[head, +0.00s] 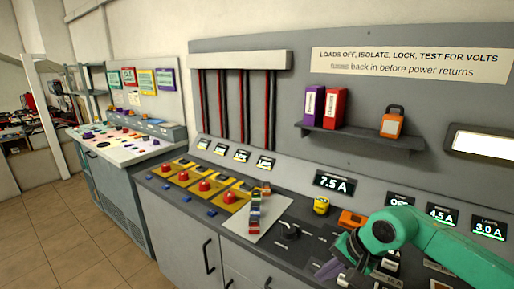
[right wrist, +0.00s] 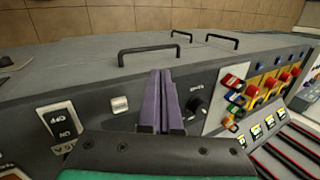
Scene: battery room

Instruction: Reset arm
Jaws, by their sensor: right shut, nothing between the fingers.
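My right arm, green, comes in from the right in the head view and reaches over the sloping grey control panel (head: 310,252). My right gripper (head: 328,270) has purple fingers and is low at the panel's front. In the right wrist view the two purple fingers (right wrist: 168,88) lie together, shut, with nothing between them. They point toward the panel's front edge, beside a black rotary knob (right wrist: 196,104). The knob also shows in the head view (head: 290,232), left of the gripper. I cannot tell whether the fingertips touch the panel. My left gripper is not in view.
Red buttons (head: 204,186) on yellow plates and a card with coloured pieces (head: 255,212) lie further left. A shelf (head: 350,136) holds binders and an orange padlock (head: 393,122).

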